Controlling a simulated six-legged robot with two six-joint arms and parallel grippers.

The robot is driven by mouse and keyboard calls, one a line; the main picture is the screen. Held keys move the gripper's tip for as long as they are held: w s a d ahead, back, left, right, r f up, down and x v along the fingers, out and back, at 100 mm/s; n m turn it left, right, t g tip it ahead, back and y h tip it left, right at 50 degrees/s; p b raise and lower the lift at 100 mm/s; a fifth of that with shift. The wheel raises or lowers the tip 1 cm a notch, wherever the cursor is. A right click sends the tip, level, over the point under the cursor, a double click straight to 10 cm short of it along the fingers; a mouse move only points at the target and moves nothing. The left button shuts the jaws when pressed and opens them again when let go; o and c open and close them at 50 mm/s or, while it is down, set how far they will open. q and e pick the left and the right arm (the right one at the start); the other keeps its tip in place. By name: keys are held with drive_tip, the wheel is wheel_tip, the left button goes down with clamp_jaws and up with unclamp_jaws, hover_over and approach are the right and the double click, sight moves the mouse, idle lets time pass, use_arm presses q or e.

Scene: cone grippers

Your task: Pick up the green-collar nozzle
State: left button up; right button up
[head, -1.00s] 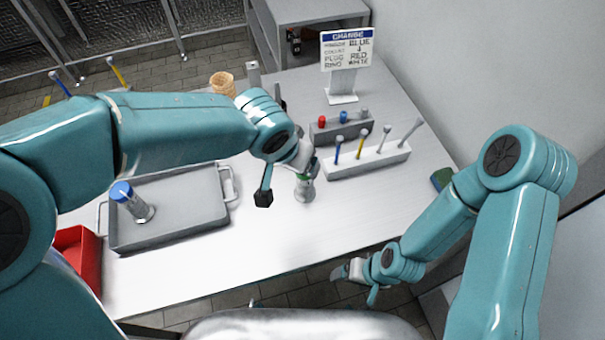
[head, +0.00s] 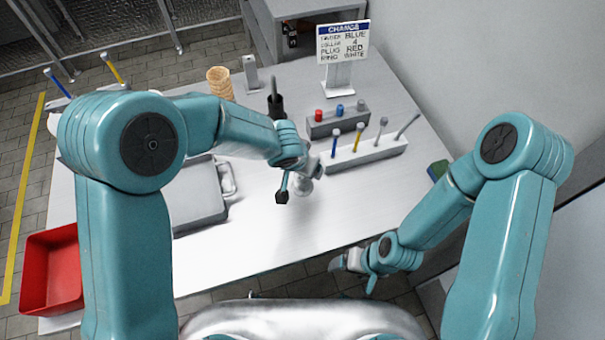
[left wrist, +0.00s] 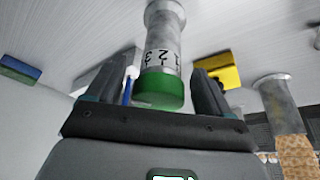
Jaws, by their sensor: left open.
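The green-collar nozzle (left wrist: 163,55) is a grey metal cylinder with printed numbers and a green band at its near end. In the left wrist view it lies between the two fingers of my left gripper (left wrist: 160,88), which are open, with a gap visible on each side. In the head view the nozzle (head: 303,187) stands on the white table, mostly hidden by my left gripper (head: 306,166); its green collar is not visible there. My right gripper (head: 350,261) hangs at the table's front edge, away from the nozzle; its jaws are too small to read.
A white rack (head: 365,153) with several coloured-stem tools stands close behind the nozzle. A grey block (head: 337,121) with red and blue plugs and a sign (head: 343,43) are farther back. A grey tray (head: 195,195) and red bin (head: 50,270) are left. Table front is clear.

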use_arm(q)
drive_tip(key=shift+w+f, duration=0.2)
drive_tip(key=shift+f, duration=0.4)
drive_tip(key=shift+d, duration=0.1)
drive_tip(key=shift+s, duration=0.1)
drive_tip(key=c, duration=1)
drive_tip(key=shift+c, duration=1.3)
drive_tip(key=shift+r, duration=0.15)
